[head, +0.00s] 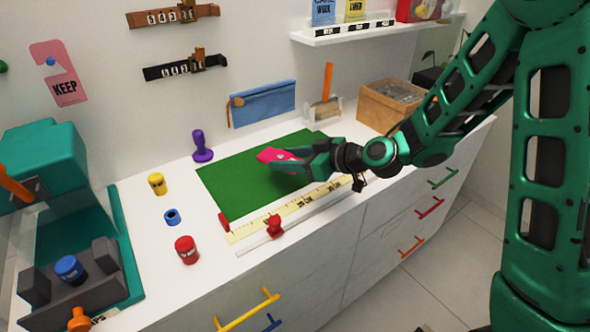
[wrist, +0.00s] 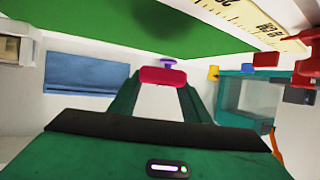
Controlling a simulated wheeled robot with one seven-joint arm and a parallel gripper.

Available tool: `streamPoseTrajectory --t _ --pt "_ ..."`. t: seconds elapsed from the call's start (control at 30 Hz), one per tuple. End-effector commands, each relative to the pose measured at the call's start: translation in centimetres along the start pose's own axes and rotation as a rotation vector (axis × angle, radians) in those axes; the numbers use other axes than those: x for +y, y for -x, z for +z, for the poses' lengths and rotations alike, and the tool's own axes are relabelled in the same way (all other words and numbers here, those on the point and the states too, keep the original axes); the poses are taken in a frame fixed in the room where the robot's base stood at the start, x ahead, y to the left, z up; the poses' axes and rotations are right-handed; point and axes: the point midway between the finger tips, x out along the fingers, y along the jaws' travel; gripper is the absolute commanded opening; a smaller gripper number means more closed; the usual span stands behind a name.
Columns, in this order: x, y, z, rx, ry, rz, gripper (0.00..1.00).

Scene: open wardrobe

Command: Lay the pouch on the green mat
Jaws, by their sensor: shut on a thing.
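The blue pouch (head: 262,104) stands upright against the back wall, behind the mat, with a brown tab at its left end. It also shows at the left of the wrist view (wrist: 80,74). The green mat (head: 240,182) lies flat on the white counter and spans the top of the wrist view (wrist: 100,20). My gripper (head: 284,157) is above the right part of the mat, in front of the pouch and apart from it. It is shut on a pink-red block (head: 270,154), which shows between the fingers in the wrist view (wrist: 162,77).
A yellow ruler (head: 290,209) and a rail with a red knob (head: 274,226) line the mat's front edge. A purple stamp (head: 202,146) stands behind left. A cardboard box (head: 388,104) is at right. Yellow, blue and red pieces stand left of the mat.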

Motion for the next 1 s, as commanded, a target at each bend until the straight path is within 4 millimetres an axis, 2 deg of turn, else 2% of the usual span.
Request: streamPoseTrajectory --t 0.1,0.3,0.43,0.7,1.0 --pt "2.3 -0.5 1.4 -0.003 -0.004 0.001 0.21" --pt "4.2 -1.0 2.4 -0.001 -0.002 0.0 0.21" --pt "4.4 -1.2 2.9 -0.001 -0.002 -0.001 0.21" --pt "4.4 -2.4 5.8 -0.002 -0.003 -0.001 0.21" --pt "4.4 -2.6 6.1 0.0 0.0 0.0 0.21"
